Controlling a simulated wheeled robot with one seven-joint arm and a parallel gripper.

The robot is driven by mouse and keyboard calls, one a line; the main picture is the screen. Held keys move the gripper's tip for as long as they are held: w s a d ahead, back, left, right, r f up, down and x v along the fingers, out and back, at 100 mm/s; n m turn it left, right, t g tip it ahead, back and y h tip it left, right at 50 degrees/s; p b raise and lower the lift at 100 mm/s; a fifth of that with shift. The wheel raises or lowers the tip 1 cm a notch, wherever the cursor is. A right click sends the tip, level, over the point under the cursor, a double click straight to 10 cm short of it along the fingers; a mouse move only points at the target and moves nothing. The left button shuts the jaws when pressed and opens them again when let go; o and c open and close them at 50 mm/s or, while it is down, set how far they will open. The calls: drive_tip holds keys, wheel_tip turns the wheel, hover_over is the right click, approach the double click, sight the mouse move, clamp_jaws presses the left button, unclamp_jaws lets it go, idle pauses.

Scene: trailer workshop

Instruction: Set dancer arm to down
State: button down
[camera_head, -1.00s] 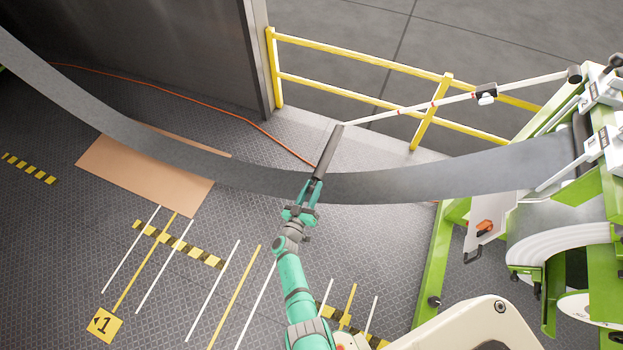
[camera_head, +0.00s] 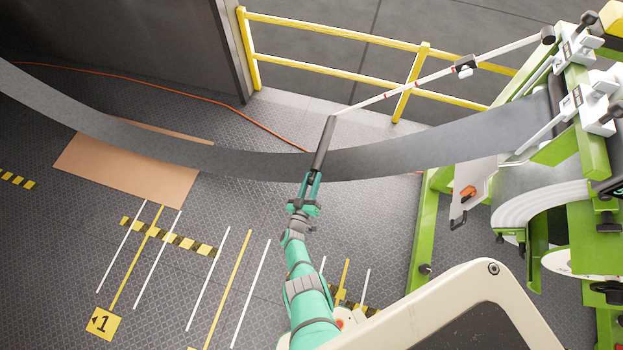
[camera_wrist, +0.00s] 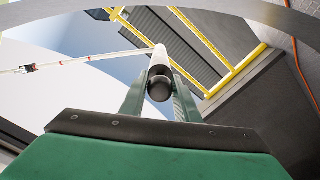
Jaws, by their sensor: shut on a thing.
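The dancer arm is a thin white bar (camera_head: 430,78) with red marks and a small dark clamp (camera_head: 464,67). It runs from a pivot on the green machine (camera_head: 547,35) down and left to a dark roller (camera_head: 324,144). My gripper (camera_head: 313,178) is shut on the near end of the roller. In the wrist view the roller's round dark end (camera_wrist: 159,86) sits between my two green fingers, and the white bar (camera_wrist: 95,58) leads off left. The grey web (camera_head: 420,152) hangs in a sagging curve and crosses the roller's lower part in the head view.
A yellow railing (camera_head: 330,29) stands behind the arm. A brown sheet (camera_head: 125,168) lies on the floor at left, with an orange cable (camera_head: 200,98) behind it. Striped floor markings (camera_head: 170,238) lie at the front left. The machine's green frame fills the right.

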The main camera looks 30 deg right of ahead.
drive_tip(key=shift+w+r, duration=0.15)
drive_tip(key=c, duration=1.4)
unclamp_jaws()
drive_tip(key=shift+o, duration=0.2)
drive_tip(key=shift+v, duration=0.85)
drive_tip(key=v, duration=0.9)
drive_tip(key=shift+a, duration=0.1)
